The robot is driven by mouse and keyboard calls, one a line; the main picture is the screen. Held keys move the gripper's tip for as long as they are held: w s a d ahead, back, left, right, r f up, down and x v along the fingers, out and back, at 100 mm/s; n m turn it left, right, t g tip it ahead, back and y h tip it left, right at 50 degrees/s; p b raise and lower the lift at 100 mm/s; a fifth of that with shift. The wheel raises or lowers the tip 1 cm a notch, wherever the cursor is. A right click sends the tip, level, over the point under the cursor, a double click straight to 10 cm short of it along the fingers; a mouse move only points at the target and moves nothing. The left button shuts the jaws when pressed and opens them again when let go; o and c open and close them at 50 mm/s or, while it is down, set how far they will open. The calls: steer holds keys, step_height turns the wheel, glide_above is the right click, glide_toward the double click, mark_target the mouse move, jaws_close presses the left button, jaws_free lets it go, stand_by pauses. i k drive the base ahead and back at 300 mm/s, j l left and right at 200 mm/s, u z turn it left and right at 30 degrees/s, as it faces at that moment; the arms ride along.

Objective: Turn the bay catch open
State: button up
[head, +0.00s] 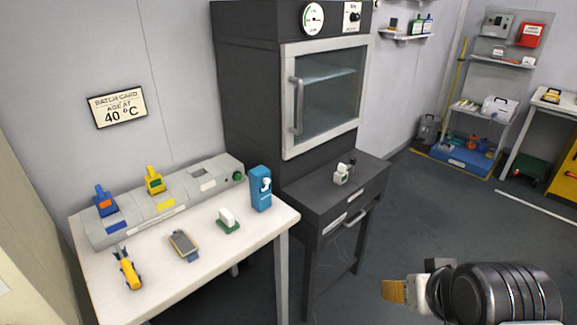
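I cannot pick out the bay catch for certain. A dark cabinet (262,120) stands at the centre, with a glass door (330,100) in a pale frame. The door looks shut and has a grey vertical handle (298,107) at its left. Below it is a dark drawer unit (345,205) with a pale strip and a thin bar on its front. My gripper (394,291) is at the lower right, apart from the cabinet, its tan ribbed tip pointing left. Its finger gap does not show clearly.
A white table (205,262) at the left bears a grey slotted block (105,233), a blue dispenser (261,188) and small devices. Shelves (480,104) and a bench (560,103) stand at the back right. The floor (440,215) between is clear.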

mark_target(352, 161)
steer(key=i+l+z, duration=0.1)
steer(key=i+l, duration=0.25)
steer(key=i+l+z, duration=0.1)
steer(key=i+l, duration=0.2)
steer(key=i, duration=0.25)
